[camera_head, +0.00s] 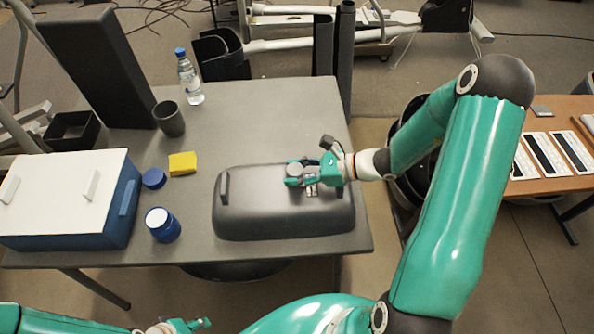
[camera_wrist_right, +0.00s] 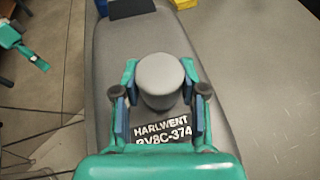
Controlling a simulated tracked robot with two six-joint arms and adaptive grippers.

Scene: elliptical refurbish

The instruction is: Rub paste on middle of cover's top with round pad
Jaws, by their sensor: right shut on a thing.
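The cover (camera_head: 255,215) is a dark grey, rounded, elongated shell lying on the grey table, with a raised handle at its left end. My right gripper (camera_head: 294,176) is over the cover's top, right of its middle, shut on the grey round pad (camera_wrist_right: 160,75). The pad is close to the cover's top; I cannot tell whether it touches. A label (camera_wrist_right: 155,133) reading "HARLWENT RV8C-374" shows beside the pad. An open blue jar (camera_head: 162,226) shows white inside its mouth. No paste is visible on the cover. My left gripper (camera_head: 188,326) is low at the bottom left, away from the table.
A blue lid (camera_head: 153,178) and a yellow sponge (camera_head: 182,163) lie left of the cover. A blue-and-white box (camera_head: 70,200), a dark cup (camera_head: 169,119) and a water bottle (camera_head: 189,78) stand farther left and back. The table behind the cover is clear.

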